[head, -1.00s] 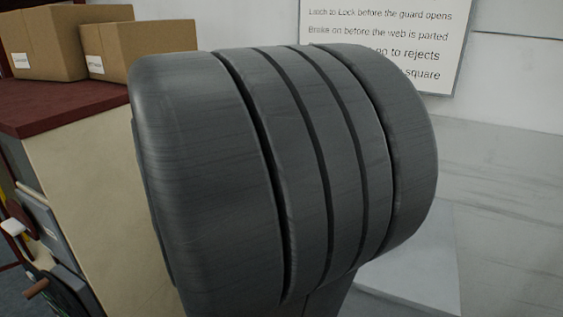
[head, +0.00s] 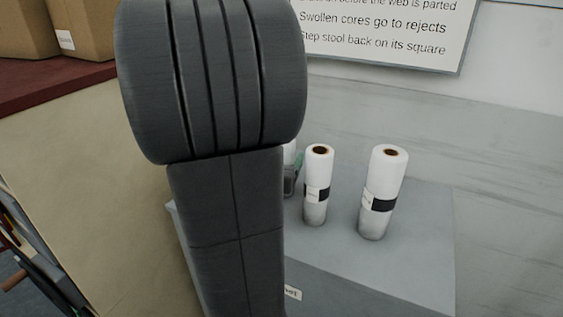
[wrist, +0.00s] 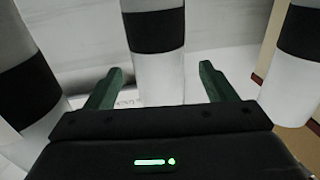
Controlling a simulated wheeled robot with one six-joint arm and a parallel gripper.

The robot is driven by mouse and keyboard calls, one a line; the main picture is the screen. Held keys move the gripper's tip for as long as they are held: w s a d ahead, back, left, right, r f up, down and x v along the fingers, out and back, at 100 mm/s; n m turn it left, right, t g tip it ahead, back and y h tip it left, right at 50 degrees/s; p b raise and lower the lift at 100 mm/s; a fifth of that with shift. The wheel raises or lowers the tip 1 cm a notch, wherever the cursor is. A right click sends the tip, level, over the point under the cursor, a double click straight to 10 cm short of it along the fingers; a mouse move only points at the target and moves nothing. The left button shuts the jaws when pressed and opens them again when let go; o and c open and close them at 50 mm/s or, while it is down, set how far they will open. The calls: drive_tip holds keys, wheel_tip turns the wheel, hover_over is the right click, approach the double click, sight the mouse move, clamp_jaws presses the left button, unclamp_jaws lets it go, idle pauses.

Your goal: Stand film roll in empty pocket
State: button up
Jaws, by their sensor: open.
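White film rolls with black bands and brown cores stand upright on a grey surface (head: 425,260) in the head view: one nearer the middle (head: 316,207), one at right (head: 386,175). A third (head: 289,152) is mostly hidden behind my arm. In the wrist view my gripper (wrist: 161,69) is open, its green fingers apart. A banded roll (wrist: 158,75) stands upright in the gap between them, seemingly ungripped; its depth is unclear. Other rolls stand at left (wrist: 22,85) and right (wrist: 302,45). In the head view my gripper is mostly hidden. I cannot make out an empty pocket.
A cream-sided cabinet (head: 90,160) with a dark red top and cardboard boxes (head: 85,28) stands at left. A sign (head: 390,35) hangs on the pale wall behind. A small label (head: 292,293) shows at the front of the grey surface. Space right of the rolls looks clear.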

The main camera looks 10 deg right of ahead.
drive_tip(key=x, duration=0.3)
drive_tip(key=p+x, duration=0.1)
drive_tip(key=x, duration=0.1)
drive_tip(key=shift+w+d+f, duration=0.15)
drive_tip(key=shift+w+f, duration=0.05)
drive_tip(key=shift+f, duration=0.15)
drive_tip(key=c, duration=1.3)
drive_tip(key=shift+r, duration=0.1)
drive_tip(key=shift+c, duration=0.2)
